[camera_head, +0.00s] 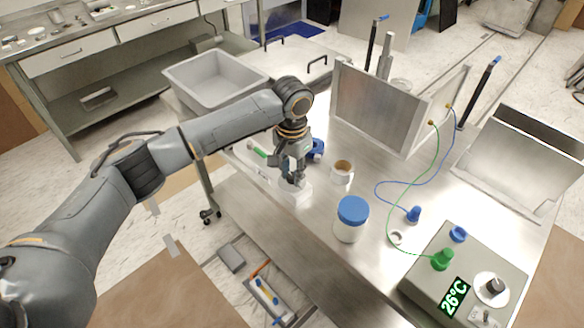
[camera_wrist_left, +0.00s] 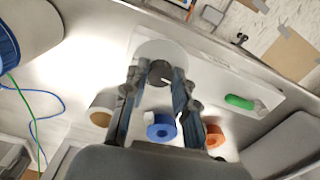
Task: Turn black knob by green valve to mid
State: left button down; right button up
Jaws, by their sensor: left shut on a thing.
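My left gripper (camera_head: 293,181) points down over a white fixture (camera_head: 296,194) near the front-left edge of the steel table. In the left wrist view its two fingers (camera_wrist_left: 160,82) stand on either side of a black knob (camera_wrist_left: 160,71) on a round white dial (camera_wrist_left: 158,50), and the gripper is shut on that knob. The fingers hide the knob in the head view, and its marking is too small to read. The green valve handle (camera_head: 257,151) lies behind and left of the gripper in the head view; it also shows in the left wrist view (camera_wrist_left: 240,102). My right gripper is not in view.
A blue part (camera_wrist_left: 162,131) and an orange part (camera_wrist_left: 214,137) sit close to the fingers. A blue-lidded jar (camera_head: 352,221) and a brown-topped white container (camera_head: 342,172) stand to the right. A hotplate unit (camera_head: 420,292) reading 26°C has another black knob (camera_head: 495,286).

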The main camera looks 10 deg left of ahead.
pick_arm(q)
jog(key=m+p, duration=0.1)
jog(key=p, duration=0.1)
jog(key=m+p, duration=0.1)
jog(key=m, duration=0.1)
jog(key=shift+r+p, duration=0.3)
jog(key=shift+p, duration=0.05)
jog(key=m+p, duration=0.2)
jog(key=m, duration=0.1)
jog(key=shift+f+m+p, duration=0.1)
jog(key=shift+m+p, duration=0.2)
jog(key=shift+m, duration=0.1)
jog(key=m+p, duration=0.1)
jog(key=m, duration=0.3)
jog(key=shift+f+m+p, duration=0.1)
jog(key=shift+m+p, duration=0.2)
jog(key=shift+p, duration=0.1)
jog(key=m, duration=0.3)
jog(key=shift+m+p, duration=0.35)
jog(key=shift+m, duration=0.55)
jog(key=shift+f, duration=0.1)
jog(key=c, duration=1.1)
grip_release()
jog(key=shift+d, duration=0.1)
jog(key=shift+o, duration=0.2)
notch_tip(320, 180, up, 12)
